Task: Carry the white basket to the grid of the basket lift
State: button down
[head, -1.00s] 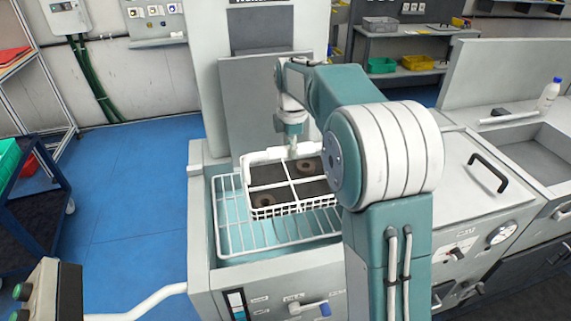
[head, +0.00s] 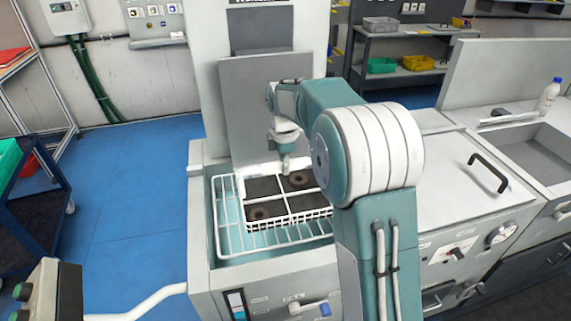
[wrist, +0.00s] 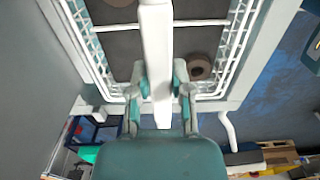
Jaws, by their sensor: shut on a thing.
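The white basket (head: 264,227) is a wire tray with a white divider and dark compartment floors that carry brown rings. In the head view it is over the white wire grid (head: 229,242) of the basket lift (head: 270,280); whether it touches the grid cannot be told. In the wrist view, my gripper (wrist: 160,92) is shut on the white bar (wrist: 156,50) of the basket, one finger on each side. My arm hides the basket's right end.
A grey upright panel (head: 265,110) stands behind the grid. A closed lid with a black handle (head: 487,172) and a sink (head: 530,140) are to the right. A dark cart (head: 35,200) is at the left. Blue floor (head: 130,190) between is clear.

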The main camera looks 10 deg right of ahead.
jog(key=c, duration=0.5)
grip_release()
jog(key=shift+c, duration=0.2)
notch_tip(320, 180, up, 11)
jog(key=s+r+m+t, duration=0.1)
jog(key=s+r+m, duration=0.25)
jog(key=s, duration=0.25)
jog(key=s+f+m+t, duration=0.2)
jog(key=s+m, duration=0.5)
jog(key=s, duration=0.5)
jog(key=s+f+m+t, duration=0.2)
jog(key=s+f+m, duration=0.2)
jog(key=s+m, duration=0.3)
jog(key=shift+s+t, duration=0.3)
jog(key=shift+s, duration=2.2)
jog(key=shift+f+m, duration=0.1)
jog(key=shift+m, duration=0.15)
